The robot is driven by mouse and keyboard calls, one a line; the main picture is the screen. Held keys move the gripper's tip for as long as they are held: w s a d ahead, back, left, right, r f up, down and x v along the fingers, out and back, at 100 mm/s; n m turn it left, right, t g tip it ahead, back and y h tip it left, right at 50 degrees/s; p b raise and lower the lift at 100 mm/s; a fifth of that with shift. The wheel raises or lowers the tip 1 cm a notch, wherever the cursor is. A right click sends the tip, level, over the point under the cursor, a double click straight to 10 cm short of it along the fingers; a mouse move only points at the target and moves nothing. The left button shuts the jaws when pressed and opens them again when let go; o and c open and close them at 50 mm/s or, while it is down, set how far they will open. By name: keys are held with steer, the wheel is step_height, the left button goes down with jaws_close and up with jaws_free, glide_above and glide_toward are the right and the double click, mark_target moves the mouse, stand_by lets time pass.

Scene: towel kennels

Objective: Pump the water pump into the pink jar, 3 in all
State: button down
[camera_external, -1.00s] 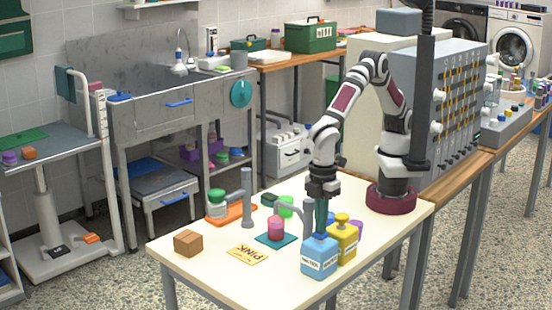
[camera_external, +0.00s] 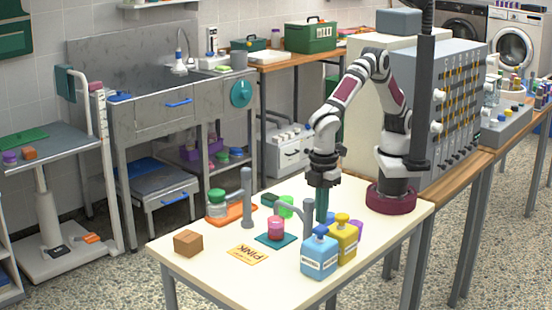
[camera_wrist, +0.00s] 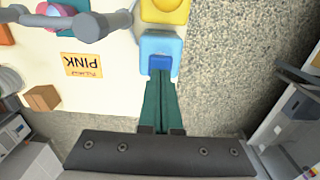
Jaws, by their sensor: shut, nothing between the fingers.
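The blue pump bottle (camera_external: 319,258) stands at the table's front edge, its blue pump head (camera_external: 320,231) raised. Its label is too small to read surely. My gripper (camera_external: 321,221) is shut and empty, pointing straight down just above the blue pump head. In the wrist view, my green fingers (camera_wrist: 160,82) end at the blue pump head (camera_wrist: 160,64); I cannot tell whether they touch it.
A yellow pump bottle (camera_external: 343,240) stands close beside the blue one, with a purple item (camera_external: 357,228) behind. A PINK card (camera_external: 248,254) and a brown block (camera_external: 188,243) lie to the left. A green-lidded jar (camera_external: 217,202) stands on an orange mat near another grey post (camera_external: 246,198).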

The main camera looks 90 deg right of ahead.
steer(key=shift+f, duration=0.15)
steer(key=shift+f, duration=1.35)
steer(key=shift+r, duration=1.5)
step_height(320, 180, up, 6)
